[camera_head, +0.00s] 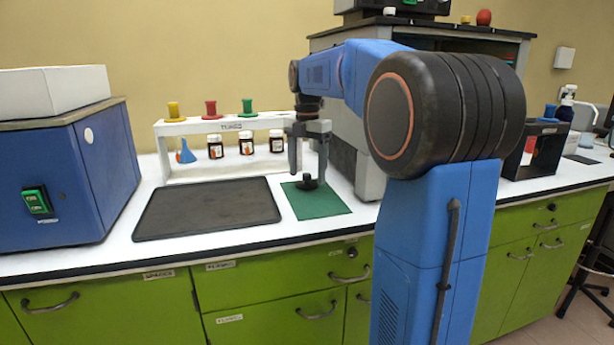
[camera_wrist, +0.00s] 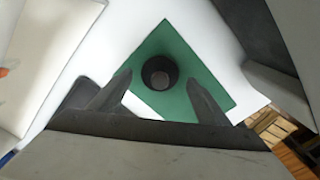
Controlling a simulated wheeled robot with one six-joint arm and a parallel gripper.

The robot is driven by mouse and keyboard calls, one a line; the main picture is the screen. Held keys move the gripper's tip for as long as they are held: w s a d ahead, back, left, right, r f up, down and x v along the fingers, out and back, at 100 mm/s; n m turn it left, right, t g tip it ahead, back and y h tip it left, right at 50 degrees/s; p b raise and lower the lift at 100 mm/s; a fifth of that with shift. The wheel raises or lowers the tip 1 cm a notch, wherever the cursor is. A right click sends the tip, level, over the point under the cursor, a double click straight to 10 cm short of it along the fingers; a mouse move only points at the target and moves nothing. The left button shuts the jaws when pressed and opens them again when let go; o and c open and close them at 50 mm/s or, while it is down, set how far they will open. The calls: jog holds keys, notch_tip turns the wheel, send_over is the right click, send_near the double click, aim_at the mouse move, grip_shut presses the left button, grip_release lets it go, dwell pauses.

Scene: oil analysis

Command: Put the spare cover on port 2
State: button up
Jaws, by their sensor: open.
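A black knob-shaped piece, seemingly the spare cover (camera_head: 308,183), stands on a green mat (camera_head: 327,205). It also shows in the wrist view (camera_wrist: 159,73), in the middle of the mat. My gripper (camera_head: 309,172) points down above it. In the wrist view my gripper (camera_wrist: 158,84) is open, with one finger on each side of the cover and a gap to each. A white rack (camera_head: 159,150) behind carries yellow (camera_head: 173,110), red (camera_head: 210,108) and green (camera_head: 247,106) spool-shaped pieces on top. I cannot tell which place is port 2.
A dark tray (camera_head: 207,208) lies left of the mat. Several small bottles (camera_head: 215,147) and a blue funnel (camera_head: 186,152) stand under the rack's top. A blue machine (camera_head: 70,180) is at the left. A grey cabinet (camera_head: 345,145) stands close right of my gripper.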

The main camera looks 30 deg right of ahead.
aim_at(307, 174)
notch_tip(307, 174, up, 10)
dwell(0.4)
jog(key=shift+s, duration=0.1)
dwell(0.4)
